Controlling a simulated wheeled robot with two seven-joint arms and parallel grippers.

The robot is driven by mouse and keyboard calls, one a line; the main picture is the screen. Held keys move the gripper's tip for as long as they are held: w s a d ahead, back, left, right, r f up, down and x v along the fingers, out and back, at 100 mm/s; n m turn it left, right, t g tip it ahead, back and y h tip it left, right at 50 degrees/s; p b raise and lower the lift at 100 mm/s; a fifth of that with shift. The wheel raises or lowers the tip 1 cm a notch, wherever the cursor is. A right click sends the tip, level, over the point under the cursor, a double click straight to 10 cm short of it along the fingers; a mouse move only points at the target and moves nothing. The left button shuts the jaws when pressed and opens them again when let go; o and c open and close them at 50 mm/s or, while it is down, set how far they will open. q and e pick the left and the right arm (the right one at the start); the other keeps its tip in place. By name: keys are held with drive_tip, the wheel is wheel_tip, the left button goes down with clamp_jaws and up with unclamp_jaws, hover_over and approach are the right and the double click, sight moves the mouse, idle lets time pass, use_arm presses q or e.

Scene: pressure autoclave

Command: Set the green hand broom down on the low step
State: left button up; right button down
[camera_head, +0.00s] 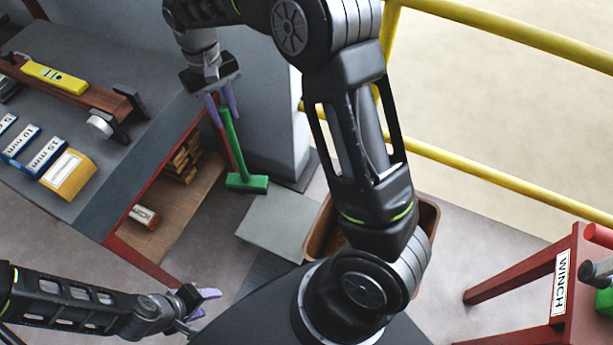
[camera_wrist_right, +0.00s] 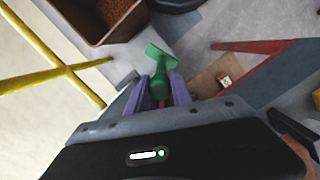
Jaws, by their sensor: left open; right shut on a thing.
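The green hand broom (camera_head: 246,181) hangs by its handle from my right gripper (camera_head: 222,103), head downward, beside the red-edged workbench. In the right wrist view the broom (camera_wrist_right: 159,72) sits between the purple fingers of my right gripper (camera_wrist_right: 163,92), which are shut on it. The low step (camera_head: 275,226) is a light grey slab on the floor, just below and to the right of the broom head in the head view. Its top is bare. My left gripper (camera_head: 208,301) is open and empty at the lower left, over the floor.
A brown bin (camera_head: 429,217) stands right of the step, partly hidden by my right arm. The workbench (camera_head: 85,215) at left holds labelled blocks and a yellow level (camera_head: 55,77). Yellow railings (camera_head: 480,178) run behind. A red table with a WINCH label (camera_head: 562,283) is at right.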

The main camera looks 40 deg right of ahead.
drive_tip(key=s+d+f+m+b, duration=0.1)
drive_tip(key=s+d+f+b, duration=0.2)
drive_tip(key=f, duration=0.6)
drive_tip(key=s+d+f+m+b, duration=0.1)
drive_tip(key=s+d+f+b, duration=0.3)
drive_tip(key=d+f, duration=0.3)
drive_tip(key=s+d+f+m+b, duration=0.1)
drive_tip(key=s+d+f+b, duration=0.3)
drive_tip(key=f, duration=0.9)
drive_tip(key=shift+s+d+m+t+b, duration=0.25)
drive_tip(key=shift+d+m+t+b, duration=0.05)
drive_tip(key=shift+d, duration=0.1)
drive_tip(key=shift+f, duration=0.1)
wheel_tip(320, 180, down, 9)
drive_tip(key=b, duration=0.6)
drive_tip(key=shift+r+b, duration=0.2)
drive_tip(key=shift+b, duration=0.2)
drive_tip(key=shift+f+b, duration=0.45)
drive_tip(key=shift+f, duration=0.15)
drive_tip(key=c, duration=1.1)
unclamp_jaws()
drive_tip(key=shift+o, duration=0.2)
